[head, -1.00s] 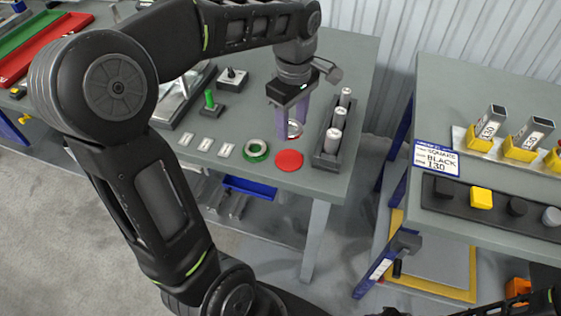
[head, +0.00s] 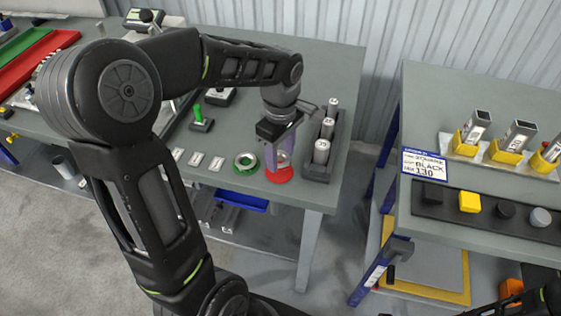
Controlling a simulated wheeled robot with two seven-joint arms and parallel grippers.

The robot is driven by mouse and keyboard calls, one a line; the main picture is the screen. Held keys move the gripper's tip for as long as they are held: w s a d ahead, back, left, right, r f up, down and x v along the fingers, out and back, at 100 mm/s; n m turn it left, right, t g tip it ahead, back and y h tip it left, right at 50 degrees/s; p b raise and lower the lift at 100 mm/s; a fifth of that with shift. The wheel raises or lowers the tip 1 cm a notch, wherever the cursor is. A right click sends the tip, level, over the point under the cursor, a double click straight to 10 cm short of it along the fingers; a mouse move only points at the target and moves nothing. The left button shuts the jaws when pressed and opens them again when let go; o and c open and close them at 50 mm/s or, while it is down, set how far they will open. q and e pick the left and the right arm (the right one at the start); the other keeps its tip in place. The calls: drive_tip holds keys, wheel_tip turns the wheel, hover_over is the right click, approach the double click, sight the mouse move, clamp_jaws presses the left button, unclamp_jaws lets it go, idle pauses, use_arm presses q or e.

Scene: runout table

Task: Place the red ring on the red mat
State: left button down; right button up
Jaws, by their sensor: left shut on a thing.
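The red mat (head: 280,177) is a flat disc near the front edge of the left table. My left gripper (head: 279,161) points down over it, with its pale purple fingers shut on a small ring (head: 284,157). The visible part of the ring looks silvery; its red colour is hard to make out. The ring is low over the mat, and I cannot tell whether it touches. Much of the ring is hidden by the fingers. My right gripper is out of view.
A green mat with a silvery ring (head: 246,162) lies just left of the red mat. A dark rack (head: 316,166) of labelled cylinders stands close on the right. White tags (head: 196,160) and a green-handled block (head: 201,122) are further left. A second table (head: 450,222) stands right, across a gap.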

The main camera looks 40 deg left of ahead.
sight(281, 172)
use_arm(q)
drive_tip(key=shift+f, duration=1.7)
drive_tip(key=shift+f, duration=0.1)
drive_tip(key=shift+f, duration=0.15)
drive_tip(key=c, duration=0.7)
unclamp_jaws()
drive_tip(key=shift+o, duration=0.2)
wheel_tip(281, 172, up, 12)
drive_tip(key=shift+r, duration=0.25)
